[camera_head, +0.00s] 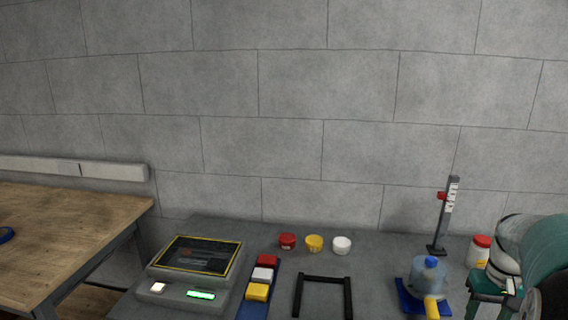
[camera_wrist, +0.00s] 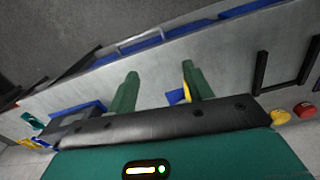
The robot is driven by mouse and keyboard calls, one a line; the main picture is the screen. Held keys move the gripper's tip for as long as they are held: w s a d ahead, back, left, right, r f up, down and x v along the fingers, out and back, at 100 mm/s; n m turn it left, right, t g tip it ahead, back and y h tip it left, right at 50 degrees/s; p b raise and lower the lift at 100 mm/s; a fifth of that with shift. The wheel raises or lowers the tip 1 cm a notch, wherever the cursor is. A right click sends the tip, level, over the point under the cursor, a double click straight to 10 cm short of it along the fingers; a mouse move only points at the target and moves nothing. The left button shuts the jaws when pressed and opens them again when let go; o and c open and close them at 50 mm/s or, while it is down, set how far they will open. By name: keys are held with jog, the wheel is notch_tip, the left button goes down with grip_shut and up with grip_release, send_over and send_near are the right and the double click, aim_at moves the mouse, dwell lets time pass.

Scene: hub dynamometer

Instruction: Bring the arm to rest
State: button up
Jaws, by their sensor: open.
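My gripper (camera_wrist: 160,88) shows in the wrist view as two dark green fingers standing well apart. It is open, and neither finger is visibly shut on anything. A small blue and yellow thing (camera_wrist: 176,97) shows beyond the fingers, partly hidden; I cannot tell its distance from them. In the head view my arm, teal and white, is at the lower right edge, beside the right end of the grey bench (camera_head: 380,270). Its far parts are cut off by the frame, and I cannot make out the fingertips there.
Behind are a red-capped jar (camera_head: 480,251) and an upright gauge (camera_head: 446,212). A black frame (camera_head: 323,281), three small pots and a display box (camera_head: 195,270) are further left. A wooden table (camera_head: 60,235) is far left.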

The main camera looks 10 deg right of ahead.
jog(key=a+r+n+t, duration=0.1)
jog(key=a+r, duration=0.3)
jog(key=a, duration=0.7)
jog(key=s+a+r+n+t, duration=0.1)
jog(key=s+a, duration=0.3)
jog(key=a, duration=0.6)
jog(key=s+a+r+n+t, duration=0.1)
jog(key=s+a, duration=0.4)
jog(key=a, duration=0.6)
jog(key=n+t, duration=0.1)
jog(key=t, duration=0.1)
jog(key=shift+a+t, duration=0.15)
jog(key=shift+t, duration=0.15)
